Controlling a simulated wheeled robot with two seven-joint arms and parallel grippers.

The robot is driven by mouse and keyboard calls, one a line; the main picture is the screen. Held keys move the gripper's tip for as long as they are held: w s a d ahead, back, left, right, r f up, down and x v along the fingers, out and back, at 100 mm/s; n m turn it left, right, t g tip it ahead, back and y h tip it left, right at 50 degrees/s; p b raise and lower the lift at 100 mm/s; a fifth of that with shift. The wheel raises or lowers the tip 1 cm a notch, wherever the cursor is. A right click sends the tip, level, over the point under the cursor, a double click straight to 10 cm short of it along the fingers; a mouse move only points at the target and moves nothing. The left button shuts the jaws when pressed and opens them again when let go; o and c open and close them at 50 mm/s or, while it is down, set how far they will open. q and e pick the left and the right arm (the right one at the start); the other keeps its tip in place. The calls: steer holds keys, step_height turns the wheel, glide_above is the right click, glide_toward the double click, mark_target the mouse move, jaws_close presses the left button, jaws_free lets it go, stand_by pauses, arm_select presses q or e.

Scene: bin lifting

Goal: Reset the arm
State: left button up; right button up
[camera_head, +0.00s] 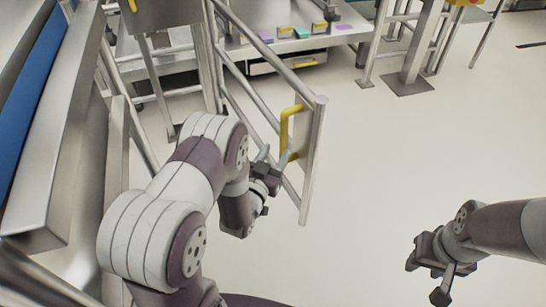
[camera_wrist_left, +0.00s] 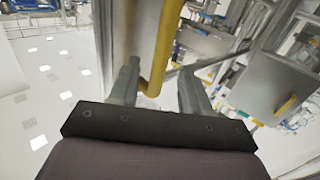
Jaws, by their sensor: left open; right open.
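My left gripper (camera_head: 273,156) is open beside the yellow handle (camera_head: 285,128) on the end post of a metal rail gate. In the left wrist view, the two fingers of my left gripper (camera_wrist_left: 158,82) stand apart. The lower bend of the yellow handle (camera_wrist_left: 165,45) shows between them in the picture. I cannot tell whether the handle lies between the fingers or just beyond them; no grip on it shows. My right gripper (camera_head: 426,280) is open and empty above the bare floor at the lower right.
The metal gate rail (camera_head: 272,55) runs from the top to the post by my left gripper. A metal frame with a blue panel (camera_head: 35,90) stands at the left. A workbench (camera_head: 290,45) with small coloured items is at the back. The floor (camera_head: 400,160) at centre right is clear.

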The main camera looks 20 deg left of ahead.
arm_select(q)
steer(key=s+f+g+y, duration=0.1)
steer(key=s+f+g, duration=0.85)
steer(key=g, duration=0.25)
steer(key=s+r+g, duration=0.6)
steer(key=s+r, duration=0.4)
steer(key=s, duration=0.2)
step_height(320, 180, up, 41)
steer(key=w+d+t+p, duration=0.1)
steer(key=w+p, duration=0.1)
steer(key=p, duration=3.5)
steer(key=shift+d+f, duration=0.15)
steer(key=shift+f, duration=0.05)
